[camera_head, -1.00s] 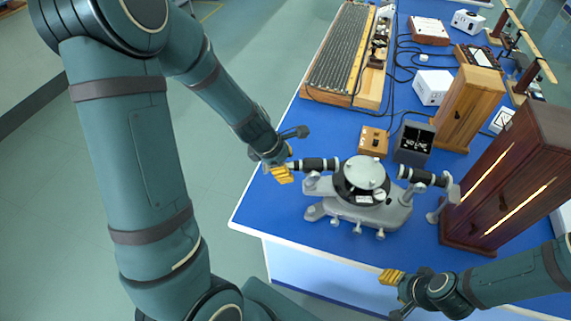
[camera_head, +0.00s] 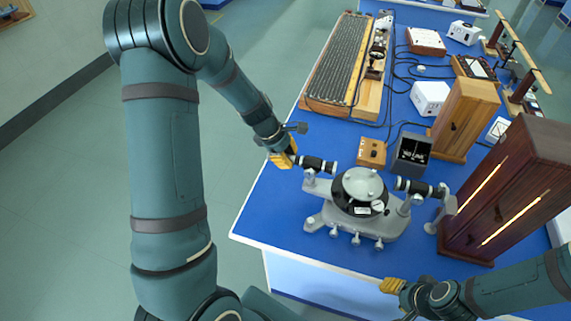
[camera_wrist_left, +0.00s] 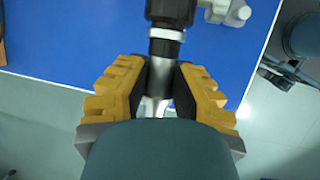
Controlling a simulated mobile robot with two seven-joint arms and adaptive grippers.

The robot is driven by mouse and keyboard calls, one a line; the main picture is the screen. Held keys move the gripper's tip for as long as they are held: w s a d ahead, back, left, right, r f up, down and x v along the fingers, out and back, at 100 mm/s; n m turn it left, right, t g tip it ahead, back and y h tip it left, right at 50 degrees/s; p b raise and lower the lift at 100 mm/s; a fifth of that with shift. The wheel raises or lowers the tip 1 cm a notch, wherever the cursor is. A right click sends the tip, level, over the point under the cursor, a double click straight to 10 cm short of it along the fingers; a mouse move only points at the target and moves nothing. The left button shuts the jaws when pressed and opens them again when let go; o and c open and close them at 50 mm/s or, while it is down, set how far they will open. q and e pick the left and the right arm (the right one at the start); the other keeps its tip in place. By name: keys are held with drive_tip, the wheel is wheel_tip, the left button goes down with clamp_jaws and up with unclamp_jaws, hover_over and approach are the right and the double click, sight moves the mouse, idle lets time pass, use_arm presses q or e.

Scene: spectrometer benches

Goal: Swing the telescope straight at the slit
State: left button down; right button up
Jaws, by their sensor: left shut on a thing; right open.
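The grey spectrometer (camera_head: 380,225) stands on the blue bench, with a round table (camera_head: 362,184) on top. Its black telescope (camera_head: 318,164) points out to the left, and the collimator (camera_head: 414,187) points right, with its slit end (camera_head: 442,191) facing the dark wooden cabinet. Telescope and collimator look close to one line; I cannot tell if exactly. My left gripper (camera_head: 289,157) is shut on the telescope's outer end; the left wrist view shows the tube (camera_wrist_left: 163,70) between its yellow fingers (camera_wrist_left: 162,95). My right gripper (camera_head: 392,287) is open and empty by the front edge.
The dark wooden cabinet (camera_head: 530,165) with two glowing slots stands right of the collimator. A small wooden box (camera_head: 371,152) and a dark "NO LINE" display box (camera_head: 412,153) stand close behind the spectrometer. Bare blue bench (camera_head: 265,215) lies left of it.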

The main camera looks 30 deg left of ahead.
use_arm(q)
drive_tip(key=shift+w+f+m, duration=0.1)
drive_tip(key=shift+w+m, duration=0.2)
drive_tip(key=shift+w, duration=0.05)
drive_tip(key=c, duration=0.8)
unclamp_jaws()
drive_tip(key=shift+o, duration=0.2)
drive_tip(key=v, duration=1.2)
drive_tip(key=shift+w+a, duration=0.1)
